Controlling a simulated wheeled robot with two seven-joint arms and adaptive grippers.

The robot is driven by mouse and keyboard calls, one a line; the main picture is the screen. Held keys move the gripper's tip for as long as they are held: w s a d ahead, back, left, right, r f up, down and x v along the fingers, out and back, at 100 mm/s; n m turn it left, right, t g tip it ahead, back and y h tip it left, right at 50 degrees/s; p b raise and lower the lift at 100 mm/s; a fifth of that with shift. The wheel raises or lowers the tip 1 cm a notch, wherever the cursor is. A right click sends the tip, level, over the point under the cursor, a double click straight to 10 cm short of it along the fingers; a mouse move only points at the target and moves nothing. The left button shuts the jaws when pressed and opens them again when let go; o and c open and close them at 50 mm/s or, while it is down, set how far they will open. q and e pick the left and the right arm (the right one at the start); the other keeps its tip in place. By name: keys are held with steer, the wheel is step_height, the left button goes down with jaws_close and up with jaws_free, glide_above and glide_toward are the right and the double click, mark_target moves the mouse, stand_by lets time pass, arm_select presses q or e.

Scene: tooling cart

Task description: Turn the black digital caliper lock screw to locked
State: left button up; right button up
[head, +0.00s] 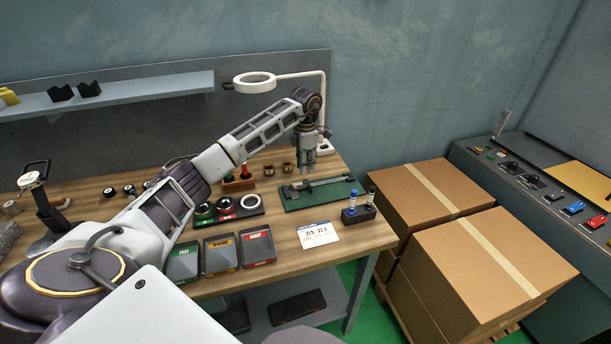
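The caliper (326,182) lies on a green mat (347,192) toward the right part of the wooden bench. It is small and dark in the head view, and I cannot make out its lock screw or which way that is turned. My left gripper (306,172) points down just above the left part of the caliper and covers some of it. Whether its fingers touch the caliper, or are apart, is too small to tell. My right gripper is not in view.
A ring lamp (254,82) on a white post stands behind my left gripper. A dark block with marker-like tubes (359,213), a printed card (318,234) and three labelled bins (220,254) are nearer the front edge. Cardboard boxes (430,195) stand right of the bench.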

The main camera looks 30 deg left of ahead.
mark_target(305, 180)
arm_select(q)
step_height(305, 180, down, 3)
steer(key=shift+f, duration=1)
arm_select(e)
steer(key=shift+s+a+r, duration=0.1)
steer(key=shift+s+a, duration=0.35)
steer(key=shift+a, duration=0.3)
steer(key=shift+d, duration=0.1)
